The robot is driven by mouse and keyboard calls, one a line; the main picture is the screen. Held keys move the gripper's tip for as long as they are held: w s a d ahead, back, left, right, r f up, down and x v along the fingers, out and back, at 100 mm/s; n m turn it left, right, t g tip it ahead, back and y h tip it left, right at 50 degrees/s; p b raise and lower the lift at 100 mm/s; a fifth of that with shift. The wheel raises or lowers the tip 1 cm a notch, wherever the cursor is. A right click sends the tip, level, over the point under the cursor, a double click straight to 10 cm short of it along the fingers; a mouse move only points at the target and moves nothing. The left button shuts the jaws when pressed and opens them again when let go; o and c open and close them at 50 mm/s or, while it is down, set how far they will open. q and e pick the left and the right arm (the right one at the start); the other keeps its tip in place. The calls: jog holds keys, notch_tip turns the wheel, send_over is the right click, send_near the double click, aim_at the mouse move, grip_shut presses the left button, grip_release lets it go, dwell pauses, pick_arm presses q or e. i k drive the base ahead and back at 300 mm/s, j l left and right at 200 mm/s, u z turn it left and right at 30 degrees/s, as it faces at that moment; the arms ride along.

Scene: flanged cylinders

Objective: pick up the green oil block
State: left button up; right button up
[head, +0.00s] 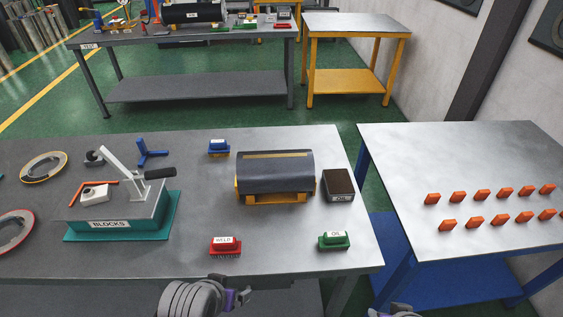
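The green oil block (334,242) sits upright near the front right corner of the grey workbench, with a white label reading OIL on its top. Nothing is touching it. Part of one of my arms shows at the bottom edge, left of centre, below the red weld block (225,247). A smaller part of my other arm shows at the bottom edge, to the right of the oil block. I see no fingers of either gripper in the head view.
A dark cylinder on a yellow cradle (275,179) and a dark box (338,185) stand behind the oil block. A blue block (218,148) and a teal-based BLOCKS box (108,222) are further left. The right table (460,160) holds several orange pieces.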

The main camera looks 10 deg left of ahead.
aim_at(335, 240)
jog(key=i+l, duration=0.1)
jog(key=l, duration=0.45)
jog(key=i+l+u, duration=0.25)
jog(key=l, duration=0.2)
jog(key=l+u, duration=0.25)
jog(key=l, duration=0.15)
jog(key=u, duration=1.1)
